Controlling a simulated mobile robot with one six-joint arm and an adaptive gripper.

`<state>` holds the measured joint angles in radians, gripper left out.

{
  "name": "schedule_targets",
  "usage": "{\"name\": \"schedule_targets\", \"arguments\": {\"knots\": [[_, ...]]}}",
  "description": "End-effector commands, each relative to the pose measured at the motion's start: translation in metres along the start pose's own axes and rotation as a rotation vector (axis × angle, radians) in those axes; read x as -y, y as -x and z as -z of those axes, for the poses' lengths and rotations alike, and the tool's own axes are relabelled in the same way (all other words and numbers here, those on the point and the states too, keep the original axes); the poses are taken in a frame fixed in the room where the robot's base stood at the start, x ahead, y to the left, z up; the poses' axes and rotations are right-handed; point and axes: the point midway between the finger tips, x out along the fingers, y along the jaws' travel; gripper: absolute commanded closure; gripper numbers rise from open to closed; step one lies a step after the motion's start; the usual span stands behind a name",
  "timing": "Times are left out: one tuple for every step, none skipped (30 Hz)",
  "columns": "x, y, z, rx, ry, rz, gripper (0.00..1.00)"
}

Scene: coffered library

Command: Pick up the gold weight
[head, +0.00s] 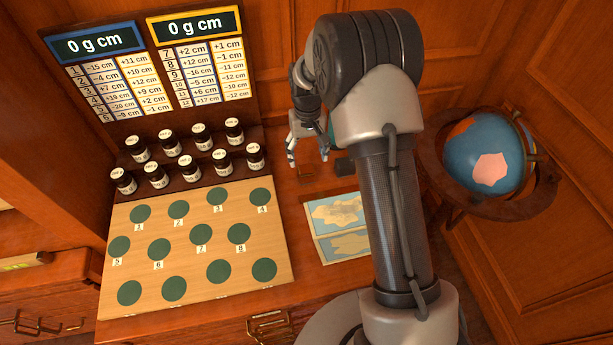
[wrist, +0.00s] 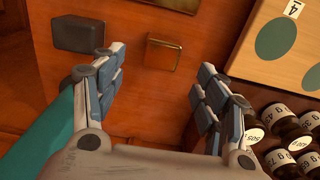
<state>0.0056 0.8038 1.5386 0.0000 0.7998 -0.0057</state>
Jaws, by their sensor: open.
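The gold weight (wrist: 163,54) is a small square block with a shiny, brownish gold top that mirrors the wood. It lies on the wooden desk, and in the head view it shows as a small brown block (head: 306,172). My gripper (head: 308,160) is open and empty above the desk, beside the small dark bottles. In the wrist view the fingers (wrist: 160,70) are spread wide, with the gold weight between and just beyond the fingertips. I see no contact with it. The exact height of the fingers above it is hard to tell.
A dark block (wrist: 77,34) lies beside the gold weight, also seen in the head view (head: 344,167). A teal object (wrist: 50,140) stands close to one finger. Labelled bottles (head: 190,152) and a board with green discs (head: 190,212) are left; a map (head: 338,214) lies in front; a globe (head: 485,153) stands right.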

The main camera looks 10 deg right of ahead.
Motion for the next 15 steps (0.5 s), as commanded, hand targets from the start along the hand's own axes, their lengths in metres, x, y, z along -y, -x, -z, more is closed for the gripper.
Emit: {"name": "schedule_targets", "arguments": {"knots": [[0.0, -0.012, -0.001, 0.002, 0.0, 0.0, 0.33], [0.0, -0.017, 0.0, 0.002, 0.0, 0.0, 0.33], [0.0, -0.021, 0.0, 0.001, 0.0, 0.0, 0.33], [0.0, -0.024, 0.0, 0.0, 0.0, 0.0, 0.33], [0.0, -0.026, 0.0, 0.0, 0.0, 0.0, 0.33], [0.0, -0.028, 0.0, 0.0, 0.0, 0.0, 0.33], [0.0, -0.029, 0.0, 0.0, 0.0, 0.0, 0.33], [0.0, -0.03, 0.0, 0.0, 0.0, 0.0, 0.33], [0.0, -0.032, 0.0, 0.0, 0.0, 0.0, 0.33], [0.0, -0.033, 0.0, 0.0, 0.0, 0.0, 0.33], [0.001, -0.035, 0.0, 0.0, 0.0, 0.0, 0.33], [0.001, -0.039, 0.0, 0.0, 0.0, 0.0, 0.33], [0.001, -0.043, 0.0, 0.0, 0.0, 0.0, 0.33], [0.002, -0.047, 0.0, 0.001, 0.0, 0.0, 0.33], [0.002, -0.053, 0.0, 0.001, 0.0, 0.0, 0.33]]}}
